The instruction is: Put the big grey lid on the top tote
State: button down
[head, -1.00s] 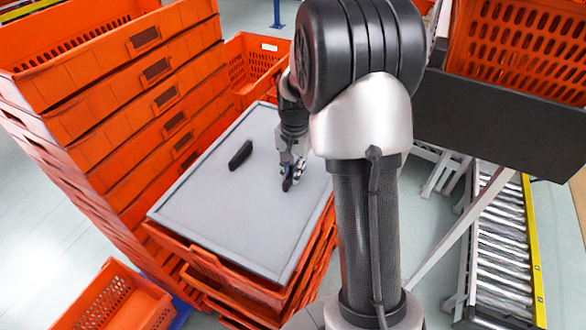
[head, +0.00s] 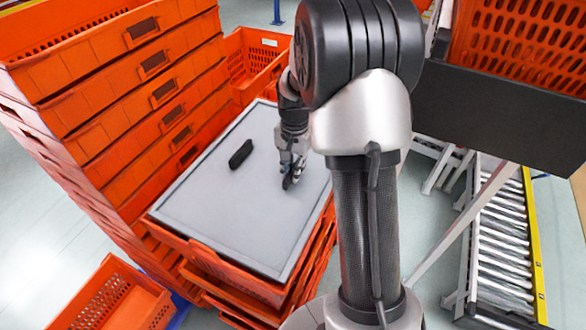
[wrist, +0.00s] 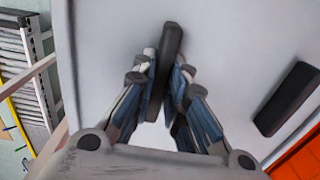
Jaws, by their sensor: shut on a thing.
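The big grey lid (head: 235,215) lies over the top tote (head: 215,257) of a short orange stack in the head view, its edges close to the tote's rim. The lid has two dark handles. One handle (head: 241,154) is free on the left; it also shows at the right in the wrist view (wrist: 289,98). My gripper (head: 290,180) is over the lid's right half. In the wrist view my gripper (wrist: 167,85) is shut on the other dark handle (wrist: 171,45). Whether the lid rests fully on the rim cannot be told.
A tall stack of orange totes (head: 150,90) stands close to the lid's left side. Another orange tote (head: 115,298) is at the lower left. A roller conveyor (head: 500,240) with a yellow edge is at the right. An orange tote (head: 525,45) sits above it.

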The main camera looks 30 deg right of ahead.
jog(key=shift+f, duration=0.1)
jog(key=c, duration=1.5)
grip_release()
notch_tip(320, 180, up, 12)
jog(key=shift+s+d+r, duration=0.1)
jog(key=shift+s, duration=0.05)
